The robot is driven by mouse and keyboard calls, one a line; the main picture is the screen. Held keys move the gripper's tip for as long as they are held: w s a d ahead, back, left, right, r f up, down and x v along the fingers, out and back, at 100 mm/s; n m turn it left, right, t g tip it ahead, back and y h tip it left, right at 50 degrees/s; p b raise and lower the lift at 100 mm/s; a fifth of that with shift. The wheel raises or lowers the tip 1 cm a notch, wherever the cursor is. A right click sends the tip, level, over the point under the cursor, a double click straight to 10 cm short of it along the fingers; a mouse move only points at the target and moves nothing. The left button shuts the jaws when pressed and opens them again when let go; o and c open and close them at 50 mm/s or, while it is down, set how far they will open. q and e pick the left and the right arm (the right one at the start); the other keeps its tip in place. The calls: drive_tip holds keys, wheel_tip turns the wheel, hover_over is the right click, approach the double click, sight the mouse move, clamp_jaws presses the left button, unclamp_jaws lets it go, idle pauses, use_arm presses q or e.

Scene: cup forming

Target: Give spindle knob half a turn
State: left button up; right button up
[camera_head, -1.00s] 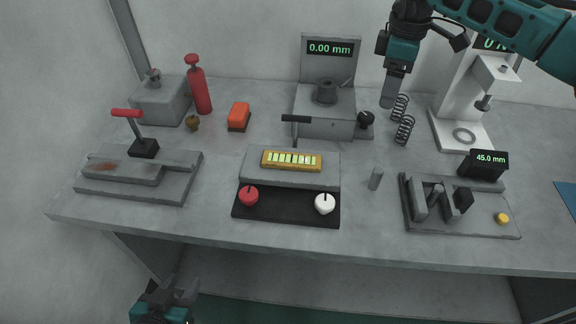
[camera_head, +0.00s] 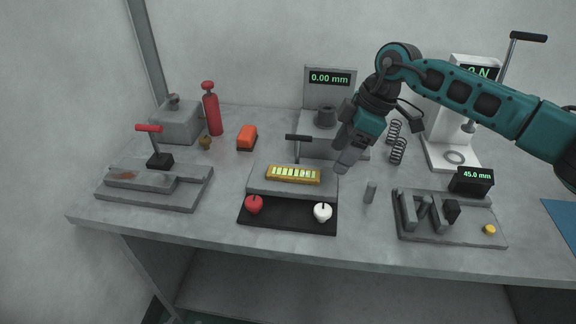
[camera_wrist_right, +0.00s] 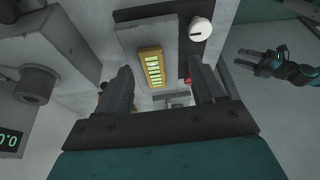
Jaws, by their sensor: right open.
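The bench fixture with the 45.0 mm readout (camera_head: 470,182) stands at the right front, with a dark knob (camera_head: 452,211) by its upright jaws. It looks like the spindle knob, but I cannot be sure. The grey device with the 0.00 mm readout (camera_head: 330,78) stands at the back; its side knob is hidden behind my right gripper (camera_head: 348,160). That gripper is open and empty, in the air left of the 45.0 mm fixture. Its parted fingers (camera_wrist_right: 160,68) show in the right wrist view. My left gripper (camera_wrist_right: 262,60) shows there at the right, its fingers apart.
Springs (camera_head: 397,150) and a white press (camera_head: 440,148) are behind.

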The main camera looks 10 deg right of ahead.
drive_tip(key=s+a+n+y, duration=0.3)
drive_tip(key=a+y, duration=0.2)
drive_tip(key=a, duration=0.6)
drive_tip(key=shift+a, duration=0.25)
drive_tip(key=shift+r, duration=0.1)
